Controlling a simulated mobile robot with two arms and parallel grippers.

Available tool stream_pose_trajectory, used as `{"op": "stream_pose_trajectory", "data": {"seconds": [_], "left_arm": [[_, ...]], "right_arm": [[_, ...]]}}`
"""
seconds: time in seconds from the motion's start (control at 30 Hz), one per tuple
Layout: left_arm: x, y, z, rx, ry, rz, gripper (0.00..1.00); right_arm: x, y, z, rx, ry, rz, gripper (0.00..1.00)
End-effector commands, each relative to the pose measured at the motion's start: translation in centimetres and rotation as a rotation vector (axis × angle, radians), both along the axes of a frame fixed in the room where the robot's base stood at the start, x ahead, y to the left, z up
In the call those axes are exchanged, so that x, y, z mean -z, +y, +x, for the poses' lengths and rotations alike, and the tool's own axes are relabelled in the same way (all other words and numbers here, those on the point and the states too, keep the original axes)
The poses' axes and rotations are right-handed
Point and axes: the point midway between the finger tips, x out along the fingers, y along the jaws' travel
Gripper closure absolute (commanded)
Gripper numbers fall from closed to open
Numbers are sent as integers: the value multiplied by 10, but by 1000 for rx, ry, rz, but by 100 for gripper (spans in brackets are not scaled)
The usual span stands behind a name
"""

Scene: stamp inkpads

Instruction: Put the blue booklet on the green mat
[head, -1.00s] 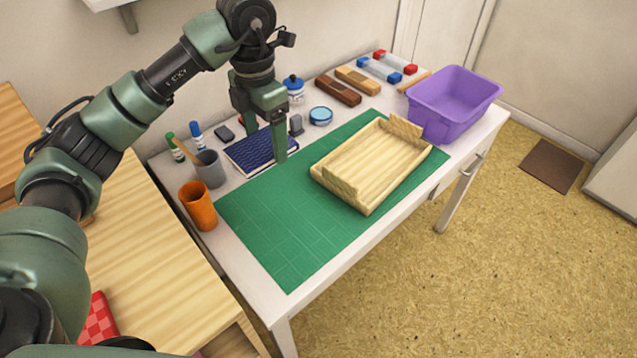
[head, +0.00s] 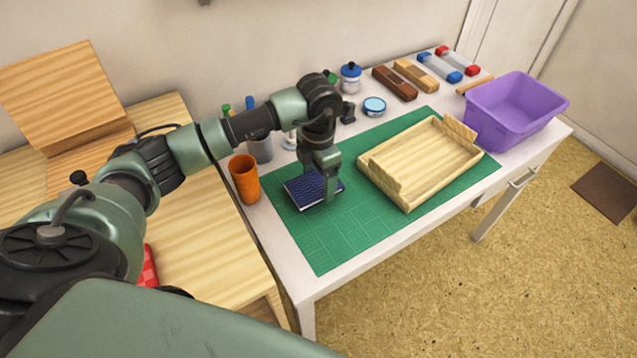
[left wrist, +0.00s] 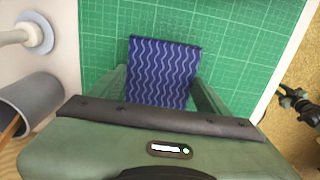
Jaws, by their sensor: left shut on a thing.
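The blue booklet (head: 303,188) with a wavy pattern is over the left end of the green mat (head: 330,245). My left gripper (head: 325,192) points down and is shut on the booklet, partly covering it in the head view. In the left wrist view the booklet (left wrist: 162,70) is between the two fingers, with the mat (left wrist: 235,45) behind it. I cannot tell for sure whether its underside touches the mat.
A wooden tray (head: 404,202) stands on the mat to the right. An orange cup (head: 245,180) and a grey cup (left wrist: 32,103) stand left of the mat. A purple bin (head: 512,122) is at the far right. The mat's front left part is bare.

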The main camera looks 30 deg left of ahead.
Motion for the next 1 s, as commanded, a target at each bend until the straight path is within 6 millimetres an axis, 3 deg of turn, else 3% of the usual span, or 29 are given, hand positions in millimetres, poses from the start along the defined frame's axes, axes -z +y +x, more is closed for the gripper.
{"op": "stream_pose_trajectory", "data": {"seconds": [0.13, 0.5, 0.53, 0.6, 1.0], "left_arm": [[22, -1, -1, 0, 4, 0, 67], [29, 0, 0, 0, 1, -1, 67], [29, 0, 0, 0, 1, 0, 21], [27, 0, 0, 0, 1, 0, 2], [21, 0, 0, 0, 1, -1, 2]], "right_arm": [[-2, 0, 1, 0, -1, 0, 71], [2, 0, 1, 0, -2, 0, 71], [2, 0, 1, 1, -2, 1, 71], [0, 0, 1, 1, -2, 1, 71], [-5, 3, 2, 2, -2, 3, 71]]}}
